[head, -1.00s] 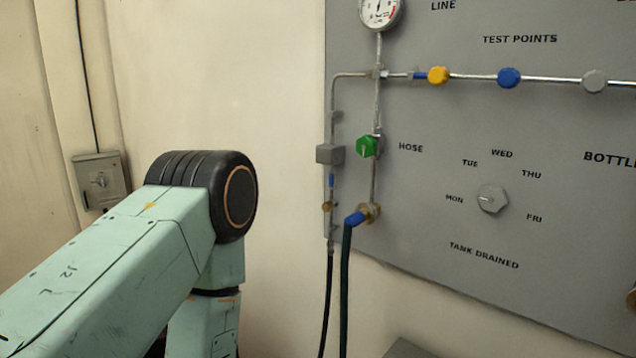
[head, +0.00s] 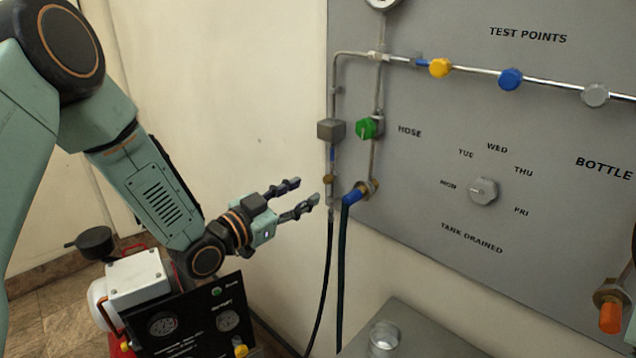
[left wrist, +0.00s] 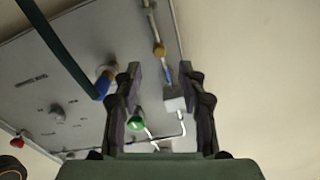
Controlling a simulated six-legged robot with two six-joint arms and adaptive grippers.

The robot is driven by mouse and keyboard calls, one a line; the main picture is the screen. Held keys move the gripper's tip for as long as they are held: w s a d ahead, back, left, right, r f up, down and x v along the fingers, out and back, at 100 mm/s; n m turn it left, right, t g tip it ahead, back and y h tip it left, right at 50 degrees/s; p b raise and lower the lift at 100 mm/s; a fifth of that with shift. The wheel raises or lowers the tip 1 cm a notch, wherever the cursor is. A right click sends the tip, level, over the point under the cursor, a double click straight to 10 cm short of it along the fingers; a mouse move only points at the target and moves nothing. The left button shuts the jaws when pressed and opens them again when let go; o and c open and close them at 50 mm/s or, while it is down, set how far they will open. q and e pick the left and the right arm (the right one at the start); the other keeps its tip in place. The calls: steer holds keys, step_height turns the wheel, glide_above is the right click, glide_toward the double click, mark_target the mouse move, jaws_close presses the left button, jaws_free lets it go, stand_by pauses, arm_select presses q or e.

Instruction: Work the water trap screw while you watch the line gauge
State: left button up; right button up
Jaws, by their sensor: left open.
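The water trap, a grey block (head: 331,130) with a blue part under it, sits on the left pipe of the grey panel. Its small brass screw (head: 328,180) is below the blue part. The line gauge (head: 382,4) is cut off by the top edge of the head view, so its needle is hidden. My left gripper (head: 307,191) is open and empty, just left of the brass screw, apart from it in the picture. In the left wrist view, the brass piece (left wrist: 160,50) and the trap block (left wrist: 175,103) show between and beside the open fingers.
A blue-ended hose (head: 354,195) hangs close right of the trap, and a green knob (head: 367,127) is above it. A dark hose runs down below the screw. A grey ledge (head: 430,340) with a glass jar (head: 384,338) is below. A gauge unit (head: 185,325) stands at lower left.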

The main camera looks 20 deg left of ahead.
mark_target(325, 181)
arm_select(q)
steer(key=x, duration=0.5)
steer(key=shift+w+d, duration=0.15)
steer(key=shift+d, duration=0.15)
steer(key=shift+w, duration=0.4)
steer(key=shift+s+a, duration=0.1)
steer(key=shift+c, duration=0.2)
steer(key=c, duration=0.4)
jaws_close()
